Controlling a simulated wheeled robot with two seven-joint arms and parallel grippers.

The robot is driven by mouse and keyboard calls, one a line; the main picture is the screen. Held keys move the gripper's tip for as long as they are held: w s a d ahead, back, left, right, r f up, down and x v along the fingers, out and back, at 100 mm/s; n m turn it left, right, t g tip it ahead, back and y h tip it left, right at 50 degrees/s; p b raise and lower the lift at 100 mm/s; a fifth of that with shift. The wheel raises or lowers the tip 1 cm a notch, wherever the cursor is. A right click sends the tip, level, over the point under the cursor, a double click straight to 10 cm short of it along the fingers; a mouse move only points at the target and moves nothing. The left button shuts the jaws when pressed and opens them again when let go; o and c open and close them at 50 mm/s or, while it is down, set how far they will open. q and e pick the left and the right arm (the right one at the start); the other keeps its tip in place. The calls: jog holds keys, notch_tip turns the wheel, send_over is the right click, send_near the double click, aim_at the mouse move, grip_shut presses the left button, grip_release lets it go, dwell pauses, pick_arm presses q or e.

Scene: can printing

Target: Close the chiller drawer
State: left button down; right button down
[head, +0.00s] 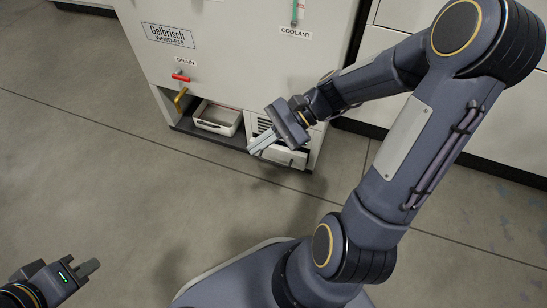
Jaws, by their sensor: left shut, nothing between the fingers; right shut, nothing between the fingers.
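The chiller (225,55) is a pale cabinet at the top middle of the head view. Its drawer (289,158) is low on the right of the front, beside a small vent grille, and its front appears to stand out from the cabinet. My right gripper (257,147) is shut and empty at the drawer's upper left, partly covering it. I cannot tell whether the fingers touch the drawer. My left gripper (92,267) is shut and empty at the lower left, far from the chiller.
A white tray (217,119) sits in an open bay left of the drawer. A green-marked coolant gauge (294,14) is higher up. The grey floor (110,170) in front is clear.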

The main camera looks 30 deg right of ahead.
jog(key=w+d+f+m+t+y, duration=0.4)
jog(key=w+f+m+t, duration=0.2)
jog(key=w+f+m, duration=0.35)
jog(key=m+t+h+b, duration=0.4)
jog(key=m+t+h, duration=1.05)
jog(key=m, duration=1.65)
send_near(272, 149)
jog(key=w+a+r+g+h, duration=0.2)
jog(key=a+r+g+h, duration=0.1)
jog(key=a+g, duration=0.1)
jog(key=w+d, duration=0.1)
jog(key=w+d+b, duration=0.1)
jog(key=shift+w+d+b, duration=0.1)
jog(key=shift+w+b, duration=0.2)
jog(key=shift+w+d+r, duration=0.15)
jog(key=shift+w+d, duration=0.15)
jog(key=shift+d, duration=0.05)
